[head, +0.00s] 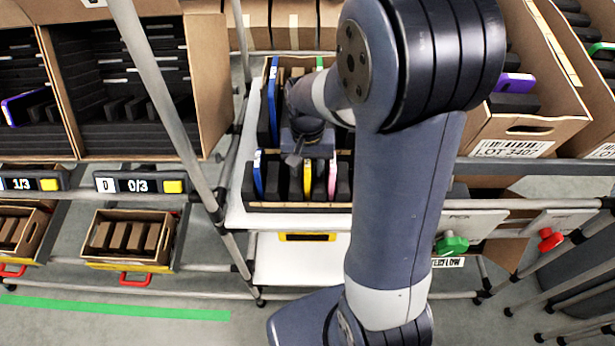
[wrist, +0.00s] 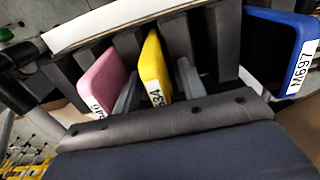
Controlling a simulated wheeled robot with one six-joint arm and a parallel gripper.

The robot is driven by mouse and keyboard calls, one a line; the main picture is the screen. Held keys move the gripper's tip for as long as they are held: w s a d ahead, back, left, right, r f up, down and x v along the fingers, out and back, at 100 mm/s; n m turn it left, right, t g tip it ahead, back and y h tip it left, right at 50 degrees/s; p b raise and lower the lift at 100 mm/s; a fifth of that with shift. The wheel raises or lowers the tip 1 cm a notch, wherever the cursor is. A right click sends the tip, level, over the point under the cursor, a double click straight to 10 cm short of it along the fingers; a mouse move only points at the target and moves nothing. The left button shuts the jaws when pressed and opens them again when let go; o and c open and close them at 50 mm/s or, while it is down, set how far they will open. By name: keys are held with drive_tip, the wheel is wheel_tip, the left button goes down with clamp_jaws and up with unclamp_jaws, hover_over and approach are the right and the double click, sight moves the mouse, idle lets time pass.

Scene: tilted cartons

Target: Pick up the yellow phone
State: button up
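The yellow phone (head: 307,178) stands upright in a slot of the foam-divided carton (head: 298,206), and its labelled edge shows in the wrist view (wrist: 154,66). My gripper (wrist: 157,88) is open, with one finger on each side of the yellow phone. The left finger sits in the narrow space between the yellow phone and the pink phone (wrist: 104,80). The right finger is beside the yellow phone with a small gap. In the head view my gripper (head: 305,155) is just above and behind the phone, and its fingertips are hard to see.
The pink phone (head: 332,178) stands just right of the yellow one. A blue phone (head: 258,172) stands at the carton's left end, also in the wrist view (wrist: 281,50). Black foam dividers stand between the phones. Another blue phone (head: 272,100) is in the carton behind.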

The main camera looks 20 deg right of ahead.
clamp_jaws()
drive_tip(key=shift+r, duration=0.1)
idle(0.4)
